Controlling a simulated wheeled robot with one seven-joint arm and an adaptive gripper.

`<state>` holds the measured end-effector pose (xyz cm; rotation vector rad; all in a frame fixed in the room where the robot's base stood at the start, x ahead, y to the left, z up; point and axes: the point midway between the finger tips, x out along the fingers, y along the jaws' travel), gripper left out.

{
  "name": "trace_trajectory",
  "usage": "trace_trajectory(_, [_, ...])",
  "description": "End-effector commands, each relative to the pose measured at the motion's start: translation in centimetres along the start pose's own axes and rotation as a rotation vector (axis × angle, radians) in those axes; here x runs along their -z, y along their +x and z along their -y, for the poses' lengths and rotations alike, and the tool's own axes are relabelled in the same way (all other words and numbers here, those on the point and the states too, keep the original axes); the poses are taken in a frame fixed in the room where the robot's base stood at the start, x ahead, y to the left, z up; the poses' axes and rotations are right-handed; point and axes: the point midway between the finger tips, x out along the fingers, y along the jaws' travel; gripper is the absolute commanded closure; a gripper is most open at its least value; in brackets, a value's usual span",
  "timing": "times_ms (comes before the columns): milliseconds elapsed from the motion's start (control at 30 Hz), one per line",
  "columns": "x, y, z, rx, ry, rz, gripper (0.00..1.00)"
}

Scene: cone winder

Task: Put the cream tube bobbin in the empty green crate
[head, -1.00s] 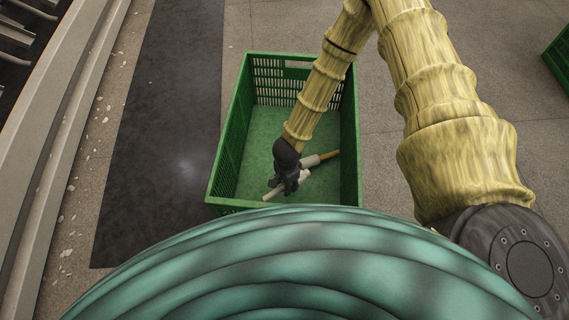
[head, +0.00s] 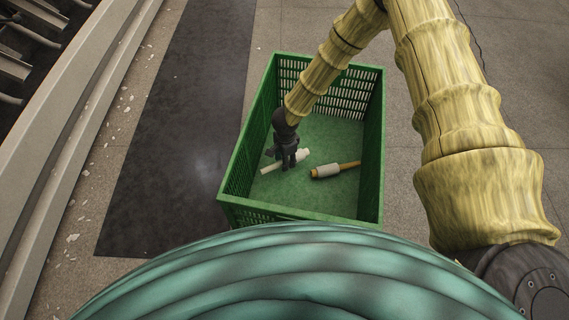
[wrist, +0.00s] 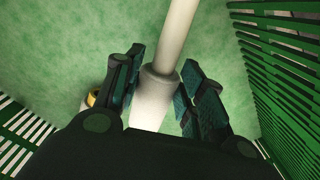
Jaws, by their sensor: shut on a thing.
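The cream tube bobbin (head: 271,168) has a pale cream tube with a thicker white winding. My gripper (head: 287,160) is shut on it inside the green crate (head: 230,178), left of the crate's middle. In the wrist view, the fingers (wrist: 163,98) stand on both sides of the winding on the cream tube bobbin (wrist: 155,95), and its bare tube points away toward the top. I cannot tell whether the bobbin touches the crate floor. This crate also holds a second bobbin (head: 328,171) with a yellow tube and a greyish-white winding.
The crate has tall slatted walls, close on the right in the wrist view (wrist: 275,75). Crate floor is bare behind and around the second bobbin. A dark mat (head: 180,130) lies left of the crate, beside a long pale machine edge (head: 70,125).

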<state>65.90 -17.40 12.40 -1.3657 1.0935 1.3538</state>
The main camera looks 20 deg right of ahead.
Motion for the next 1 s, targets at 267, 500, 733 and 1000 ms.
trace_trajectory(267, [0.1,1.5,0.9,-0.002,0.001,0.001,0.86])
trace_trajectory(500, [0.1,3.7,0.9,-0.001,0.0,0.001,0.86])
trace_trajectory(733, [0.1,3.5,0.9,-0.001,0.0,0.001,0.86])
trace_trajectory(1000, [0.0,3.8,0.8,-0.001,0.0,0.001,0.44])
